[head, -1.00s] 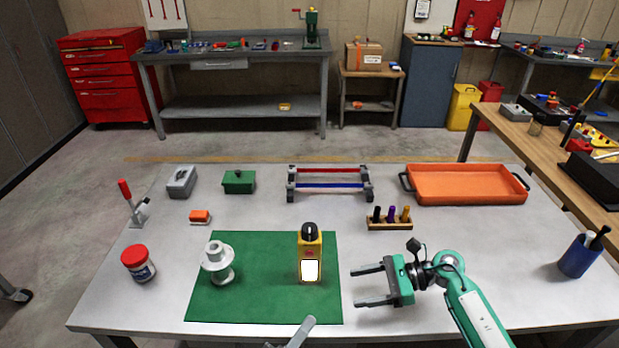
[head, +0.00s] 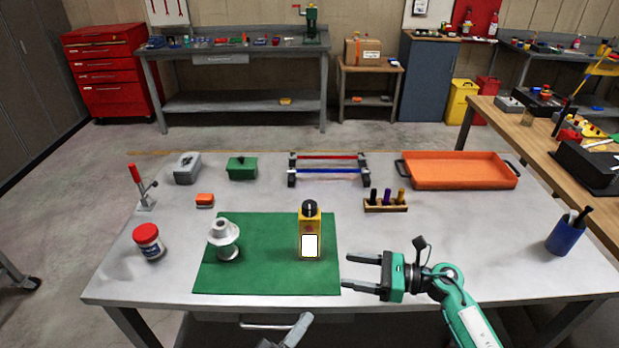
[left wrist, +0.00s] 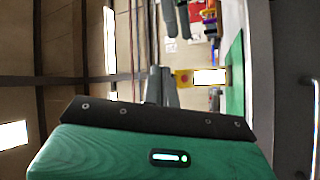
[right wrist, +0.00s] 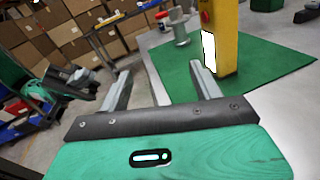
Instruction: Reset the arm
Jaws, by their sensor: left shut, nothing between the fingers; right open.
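My right gripper (head: 364,274) is open and empty over the table's front right part, to the right of the green mat (head: 225,282). Its spread fingers also show in the right wrist view (right wrist: 160,85). My left gripper (head: 300,328) is at the bottom of the head view, below the table's front edge, with only a grey end showing. In the left wrist view its fingers (left wrist: 160,85) are together with nothing between them. A yellow device (head: 310,229) with a black top and a white panel stands upright on the mat. A white spool (head: 224,240) stands left of it.
On the table (head: 480,270) are a red-lidded jar (head: 148,241), an orange tray (head: 460,172), a rack with red and blue bars (head: 329,170), a small wooden holder (head: 386,205) and a blue cup (head: 565,238). The table's front right is mostly clear.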

